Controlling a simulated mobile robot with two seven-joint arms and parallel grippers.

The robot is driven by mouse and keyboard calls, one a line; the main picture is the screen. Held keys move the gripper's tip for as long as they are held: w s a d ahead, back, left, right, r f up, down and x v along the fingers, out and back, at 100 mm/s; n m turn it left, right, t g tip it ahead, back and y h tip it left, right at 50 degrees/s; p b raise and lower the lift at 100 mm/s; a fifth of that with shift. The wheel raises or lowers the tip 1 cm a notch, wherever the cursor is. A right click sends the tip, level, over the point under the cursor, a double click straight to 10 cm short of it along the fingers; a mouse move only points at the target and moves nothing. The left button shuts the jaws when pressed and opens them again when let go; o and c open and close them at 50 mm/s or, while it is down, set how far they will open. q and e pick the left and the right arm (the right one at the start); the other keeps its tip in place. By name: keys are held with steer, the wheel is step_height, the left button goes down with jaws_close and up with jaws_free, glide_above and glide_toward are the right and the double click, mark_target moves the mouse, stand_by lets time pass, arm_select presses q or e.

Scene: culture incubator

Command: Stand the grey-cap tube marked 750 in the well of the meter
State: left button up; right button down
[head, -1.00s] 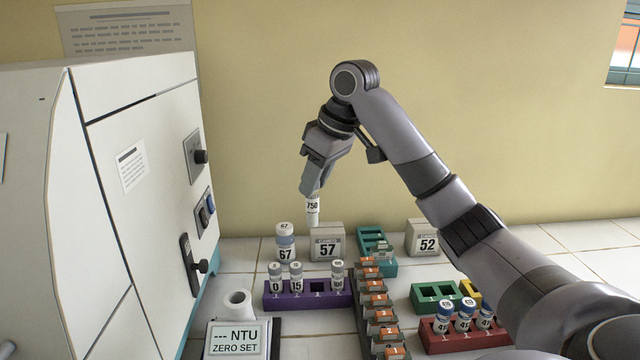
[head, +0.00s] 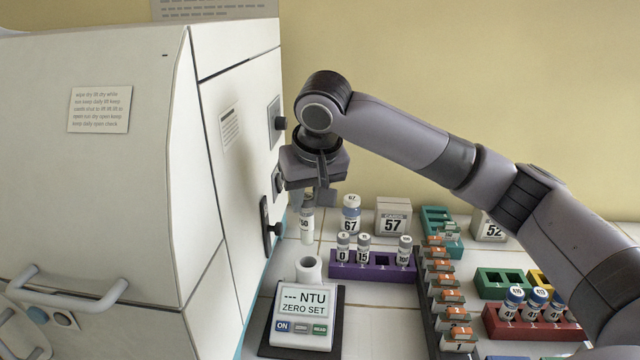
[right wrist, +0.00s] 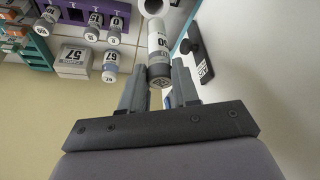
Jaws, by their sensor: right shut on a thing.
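My right gripper (head: 310,192) is shut on the tube marked 750 (head: 307,225) and holds it upright by its upper end, off the bench. In the right wrist view the tube (right wrist: 158,48) shows its grey cap between the fingers (right wrist: 160,92). Its label is partly turned away. The meter (head: 303,312) stands on the bench in front, its display reading NTU ZERO SET. Its well, a white round collar (head: 308,270), is at its back, below and nearer than the tube. The well looks empty. My left gripper is in neither view.
The white incubator (head: 235,190) with protruding knobs stands close on the left. Right of the tube are a bottle marked 67 (head: 351,216), a block marked 57 (head: 393,217) and a purple rack (head: 373,268) with tubes. An orange-labelled row (head: 440,285) and coloured racks lie farther right.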

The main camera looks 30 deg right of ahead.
mark_target(309, 215)
steer(key=shift+f, duration=1.15)
steer(key=shift+f+b, duration=1.1)
steer(key=shift+b, duration=0.45)
steer(key=shift+f+b, duration=0.55)
steer(key=shift+f, duration=2.9)
steer(key=c, duration=0.8)
jaws_free()
steer(key=shift+o, duration=0.2)
steer(key=v, duration=0.7)
steer(key=shift+r, duration=0.1)
